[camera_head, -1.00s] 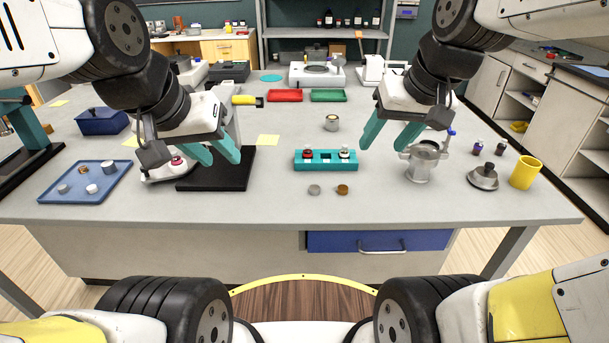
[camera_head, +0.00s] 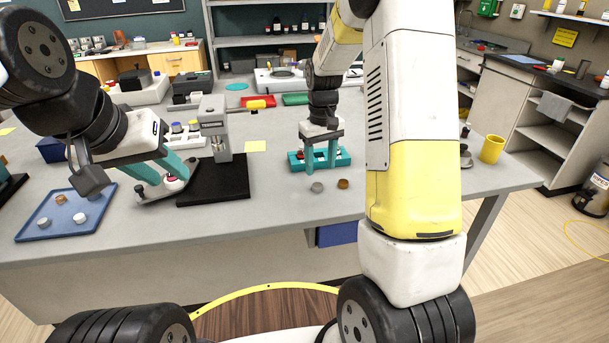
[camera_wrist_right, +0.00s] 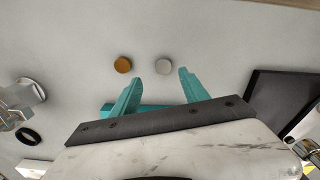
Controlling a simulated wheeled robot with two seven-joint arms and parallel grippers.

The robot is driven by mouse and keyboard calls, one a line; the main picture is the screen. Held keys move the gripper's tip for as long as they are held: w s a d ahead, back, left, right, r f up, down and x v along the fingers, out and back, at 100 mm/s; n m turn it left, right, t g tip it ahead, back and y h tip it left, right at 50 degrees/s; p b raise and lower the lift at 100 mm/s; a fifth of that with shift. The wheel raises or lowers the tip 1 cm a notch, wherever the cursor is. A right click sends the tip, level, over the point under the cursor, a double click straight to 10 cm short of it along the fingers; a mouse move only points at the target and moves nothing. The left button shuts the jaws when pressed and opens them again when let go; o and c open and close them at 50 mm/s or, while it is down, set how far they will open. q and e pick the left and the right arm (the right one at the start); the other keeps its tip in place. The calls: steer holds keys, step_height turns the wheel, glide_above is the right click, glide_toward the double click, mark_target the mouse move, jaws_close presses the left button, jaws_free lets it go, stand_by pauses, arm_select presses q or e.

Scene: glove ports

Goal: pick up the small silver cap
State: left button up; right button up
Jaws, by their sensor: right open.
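The small silver cap (camera_head: 317,187) lies flat on the grey bench, just in front of the teal rack (camera_head: 345,160). A bronze cap (camera_head: 343,184) lies close to its right. My right gripper (camera_head: 321,168) is open and empty, pointing down over the rack, a little behind the silver cap. In the right wrist view the silver cap (camera_wrist_right: 163,66) shows just past the gap between the open fingertips (camera_wrist_right: 160,78), apart from both. The bronze cap (camera_wrist_right: 123,65) is left of it there. My left gripper (camera_head: 170,178) is open, above a white device with a red top (camera_head: 172,184).
A black mat (camera_head: 218,185) lies left of the caps, with a grey stand (camera_head: 215,130) at its back. A blue tray (camera_head: 65,232) with several caps is at far left. A yellow cup (camera_head: 492,149) stands at right. The bench in front of the caps is clear.

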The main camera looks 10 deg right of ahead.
mark_target(317, 184)
steer(key=f, duration=0.6)
steer(key=shift+w+a+f, duration=0.1)
steer(key=shift+a, duration=0.3)
jaws_close()
